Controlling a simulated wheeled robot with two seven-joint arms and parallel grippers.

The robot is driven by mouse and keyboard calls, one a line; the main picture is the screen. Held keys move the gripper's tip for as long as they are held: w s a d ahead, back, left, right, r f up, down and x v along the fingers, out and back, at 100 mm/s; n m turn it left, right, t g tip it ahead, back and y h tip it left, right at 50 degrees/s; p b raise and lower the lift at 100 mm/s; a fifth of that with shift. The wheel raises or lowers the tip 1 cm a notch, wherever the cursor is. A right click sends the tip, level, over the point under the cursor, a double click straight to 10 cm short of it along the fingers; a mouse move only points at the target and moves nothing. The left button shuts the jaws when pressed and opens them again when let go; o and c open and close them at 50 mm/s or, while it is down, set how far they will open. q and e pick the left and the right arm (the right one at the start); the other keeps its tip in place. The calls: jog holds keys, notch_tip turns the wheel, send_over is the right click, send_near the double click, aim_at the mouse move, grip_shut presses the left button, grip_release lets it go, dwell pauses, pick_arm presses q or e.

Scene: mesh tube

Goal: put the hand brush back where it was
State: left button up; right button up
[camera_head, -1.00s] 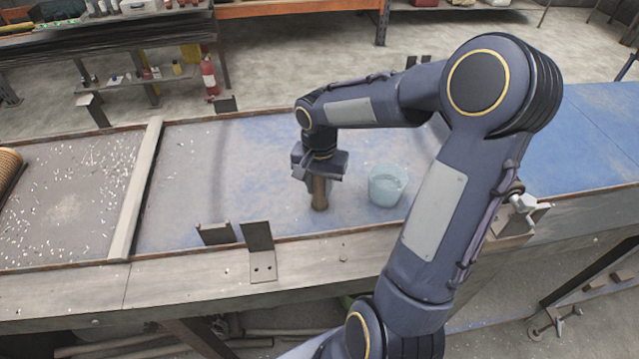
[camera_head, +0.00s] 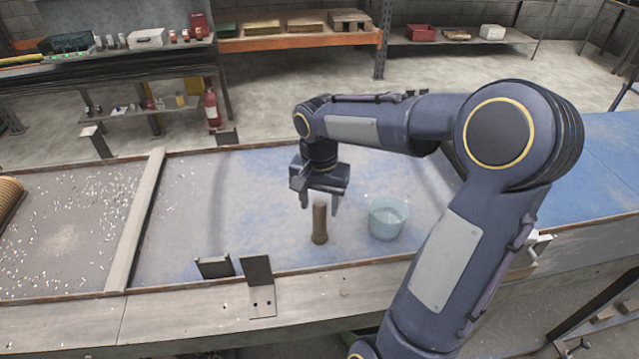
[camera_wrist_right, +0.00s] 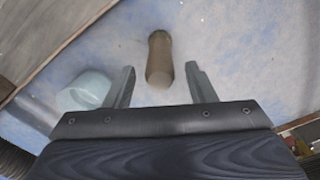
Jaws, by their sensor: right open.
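A brown, roughly cylindrical thing (camera_head: 320,223), which I take to be the hand brush, stands upright on the worn blue-grey tabletop (camera_head: 260,190). No bristles can be made out. It also shows in the right wrist view (camera_wrist_right: 159,58), between and beyond the fingertips. My right gripper (camera_head: 320,204) is open, pointing down just above it, with a finger to either side of its top and nothing held. The right gripper's fingers also show apart in the wrist view (camera_wrist_right: 160,68). My left gripper is not in view.
A pale blue translucent cup (camera_head: 388,220) stands just right of the brown thing. Metal brackets (camera_head: 258,285) stand at the table's near edge. A wooden strip (camera_head: 135,220) divides off a littered section at left. The blue surface left of the gripper is clear.

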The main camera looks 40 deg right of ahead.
notch_tip(320, 180, up, 6)
jog(key=shift+f, duration=0.1)
jog(key=shift+r, duration=0.35)
jog(key=s+a+f+n+t+y, duration=0.2)
jog(key=s+a+n, duration=0.2)
jog(key=s+a, duration=0.2)
jog(key=s+a+f+n+t+y, duration=0.1)
jog(key=s+a+n+t, duration=0.2)
jog(key=s, duration=0.6)
jog(key=a+n, duration=0.2)
jog(key=a, duration=0.1)
jog(key=shift+s+f+n+t+y, duration=0.25)
jog(key=shift+f+n+t+y, duration=0.05)
jog(key=shift+f+y, duration=0.1)
